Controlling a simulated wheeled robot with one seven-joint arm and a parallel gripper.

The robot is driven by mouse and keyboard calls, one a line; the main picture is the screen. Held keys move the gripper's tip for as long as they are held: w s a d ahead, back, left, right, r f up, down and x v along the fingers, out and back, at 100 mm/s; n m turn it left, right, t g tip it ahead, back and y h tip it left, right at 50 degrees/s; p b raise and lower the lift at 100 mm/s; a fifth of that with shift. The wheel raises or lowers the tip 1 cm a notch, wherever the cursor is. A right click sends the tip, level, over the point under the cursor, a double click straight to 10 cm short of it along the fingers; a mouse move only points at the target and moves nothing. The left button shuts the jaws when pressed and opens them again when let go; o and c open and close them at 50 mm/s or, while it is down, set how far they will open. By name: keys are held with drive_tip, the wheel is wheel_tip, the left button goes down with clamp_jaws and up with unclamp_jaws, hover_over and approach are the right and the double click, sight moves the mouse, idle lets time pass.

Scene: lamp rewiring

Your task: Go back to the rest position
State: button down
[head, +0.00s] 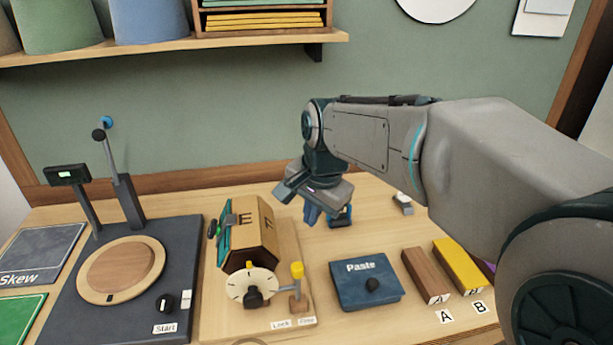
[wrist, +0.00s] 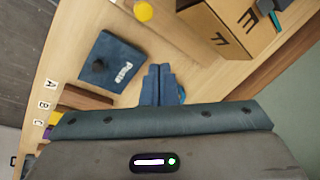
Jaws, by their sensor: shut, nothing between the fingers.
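My gripper (head: 313,214) hangs from my arm over the back middle of the table, pointing down. In the wrist view its two blue fingers (wrist: 158,84) are pressed together with nothing between them. It is above and behind the blue Paste box (head: 366,285), and to the right of the wooden drum (head: 252,235) with letters E and F. The Paste box also shows in the wrist view (wrist: 105,62), apart from the fingers. A dark blue object (head: 341,216) lies just beside the fingertips in the head view; whether they touch is unclear.
A brown block (head: 426,275) and a yellow block (head: 459,266) lie at the right by labels A and B. A dark base (head: 190,235) with a round wooden disc (head: 121,270) and a lever (head: 120,180) stands at the left. A shelf (head: 170,45) hangs above.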

drive_tip(key=s+d+f+n, duration=0.3)
drive_tip(key=s+d+n, duration=0.1)
drive_tip(key=s+d, duration=0.2)
drive_tip(key=s+d+f+n+h, duration=0.1)
drive_tip(key=s+d+f+n, duration=0.2)
drive_tip(key=s, duration=0.6)
drive_tip(key=d, duration=0.2)
drive_tip(key=shift+s+d+n+t, duration=0.15)
drive_tip(key=shift+d+n+t, duration=0.2)
drive_tip(key=shift+n+t, duration=0.05)
drive_tip(key=shift+f, duration=0.1)
